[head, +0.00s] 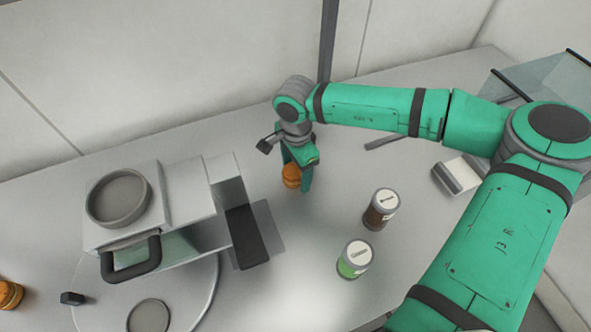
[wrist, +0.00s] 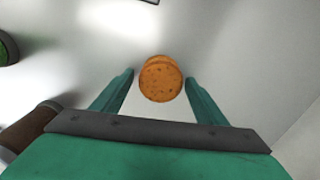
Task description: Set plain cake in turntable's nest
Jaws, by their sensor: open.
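A plain orange-brown round cake (head: 291,176) is on the table below my gripper (head: 298,180). In the wrist view the cake (wrist: 160,80) lies between the two green fingers of my gripper (wrist: 159,77), with a small gap on each side. The fingers are open. The turntable (head: 205,295) is a pale disc at the lower left, partly hidden under a grey machine. Its nest (head: 149,316) is a round grey recess near the bottom edge of the head view and looks empty.
The grey machine (head: 180,190) with a round dish and dark handle (head: 131,262) stands between the cake and the nest. A brown jar (head: 380,210) and a green jar (head: 354,260) stand at right. Another cake (head: 10,294), with a darker band, is at far left.

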